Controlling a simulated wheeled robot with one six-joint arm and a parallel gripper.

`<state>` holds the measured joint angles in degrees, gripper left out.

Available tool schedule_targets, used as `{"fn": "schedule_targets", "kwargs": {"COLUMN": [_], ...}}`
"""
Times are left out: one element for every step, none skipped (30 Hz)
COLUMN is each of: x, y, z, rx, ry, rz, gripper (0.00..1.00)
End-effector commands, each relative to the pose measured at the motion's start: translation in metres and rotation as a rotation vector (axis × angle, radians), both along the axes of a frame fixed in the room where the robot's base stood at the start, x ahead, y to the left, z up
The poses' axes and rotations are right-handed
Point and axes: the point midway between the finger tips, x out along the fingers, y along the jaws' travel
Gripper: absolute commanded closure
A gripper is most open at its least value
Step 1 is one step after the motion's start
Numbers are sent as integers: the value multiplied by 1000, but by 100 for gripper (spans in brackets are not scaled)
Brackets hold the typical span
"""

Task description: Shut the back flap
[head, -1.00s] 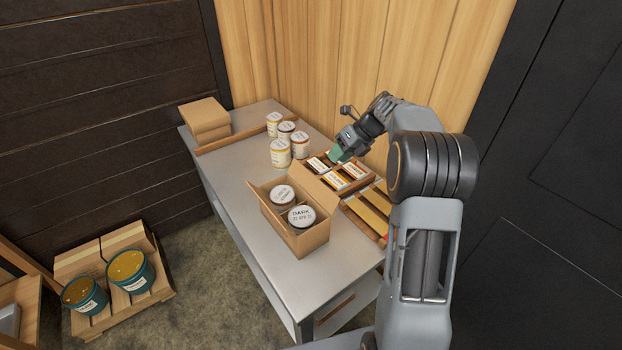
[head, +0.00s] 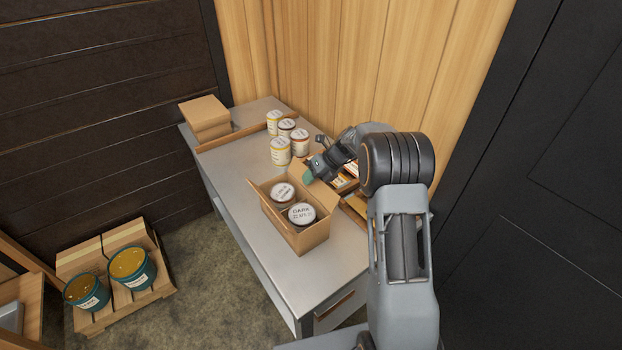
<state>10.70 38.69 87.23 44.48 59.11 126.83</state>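An open cardboard box (head: 312,238) stands on the metal table and holds two round tins with labelled lids, a left tin (head: 282,192) and a right tin (head: 301,213). Its back flap (head: 322,198), on the side toward the wooden wall, stands up and leans outward. A narrow flap (head: 256,191) also shows open at the left end. My gripper (head: 308,178) hangs above the table just behind the box, its green fingertips close to the upper left end of the back flap. I cannot tell whether they touch it, or whether the fingers are open.
Several tins (head: 281,150) stand behind the box beside a wooden strip. A wooden tray (head: 346,182) of labels lies to the right, partly hidden by my arm. Flat cartons (head: 206,115) are stacked at the far left corner. The table (head: 243,235) is bare left of the box.

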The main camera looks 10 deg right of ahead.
Motion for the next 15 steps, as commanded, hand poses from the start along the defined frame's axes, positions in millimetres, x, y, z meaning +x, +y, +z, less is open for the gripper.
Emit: {"fn": "schedule_targets", "kwargs": {"x": [0, 0, 0, 0, 0, 0, 0, 0, 0, 0, 0, 0, 0, 0, 0], "y": [1, 2, 2, 2, 3, 2, 2, 2, 2, 2, 2, 2, 2, 2, 2], "z": [-2, -2, -3, -3, -3, -4, -4, -4, -4, -3, -3, -3, -3, -3, -3], "rx": [0, 0, 0, 0, 0, 0, 0, 0, 0, 0, 0, 0, 0, 0, 0], "ry": [1, 1, 1, 1, 1, 1, 1, 1, 1, 1, 1, 1, 1, 1, 1], "rz": [1, 1, 1, 1, 1, 1, 1, 1, 1, 1, 1, 1, 1, 1, 1], "gripper": [70, 70, 70, 70, 70, 70, 70, 70, 70, 70, 70, 73, 76, 79, 83]}}
